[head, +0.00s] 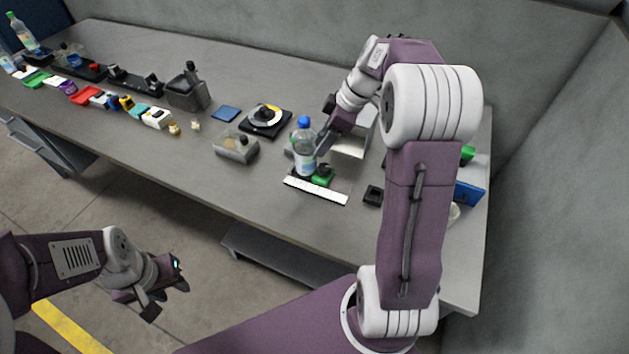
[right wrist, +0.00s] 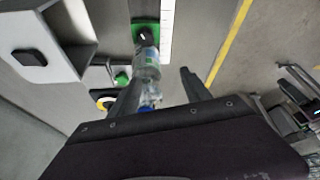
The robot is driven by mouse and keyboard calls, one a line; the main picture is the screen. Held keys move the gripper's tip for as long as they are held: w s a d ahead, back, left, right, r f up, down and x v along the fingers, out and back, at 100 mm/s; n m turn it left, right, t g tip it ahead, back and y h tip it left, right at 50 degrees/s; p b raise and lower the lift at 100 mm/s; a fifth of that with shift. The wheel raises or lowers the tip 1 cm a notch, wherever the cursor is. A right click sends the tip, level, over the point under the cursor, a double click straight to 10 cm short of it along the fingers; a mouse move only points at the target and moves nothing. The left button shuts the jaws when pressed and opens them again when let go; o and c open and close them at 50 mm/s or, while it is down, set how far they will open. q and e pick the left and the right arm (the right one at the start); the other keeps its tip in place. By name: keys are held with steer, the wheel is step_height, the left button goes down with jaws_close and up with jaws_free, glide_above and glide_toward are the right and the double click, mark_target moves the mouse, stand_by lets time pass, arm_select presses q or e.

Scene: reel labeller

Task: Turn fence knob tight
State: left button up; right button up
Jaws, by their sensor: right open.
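A green block (head: 317,181) with a dark knob (head: 324,170) on top sits against a white ruled strip (head: 315,191); I take this as the fence and its knob. In the right wrist view the dark knob (right wrist: 146,34) shows on the green block, beside the white strip (right wrist: 167,35). My right gripper (head: 322,142) is open above the table, close to a clear bottle; its two fingers show in the wrist view (right wrist: 160,92), apart from the knob. My left gripper (head: 168,293) is open and empty, off the table's front edge.
The blue-capped bottle (head: 305,158) stands right behind the green block and shows between my right fingers in the wrist view (right wrist: 147,66). A black base with a disc (head: 265,118), a grey box (head: 236,147) and a small black block (head: 373,195) are nearby. Table is clear in front.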

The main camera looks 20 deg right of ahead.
steer(key=m+b, duration=0.1)
steer(key=b, duration=0.1)
glide_toward(325, 167)
steer(key=x, duration=0.8)
steer(key=shift+w+a, duration=0.1)
steer(key=shift+w, duration=0.05)
steer(key=shift+f, duration=0.25)
arm_select(q)
step_height(325, 167, down, 3)
steer(key=shift+s+a, duration=0.1)
steer(key=shift+a, duration=0.05)
arm_select(e)
steer(key=shift+c, duration=0.4)
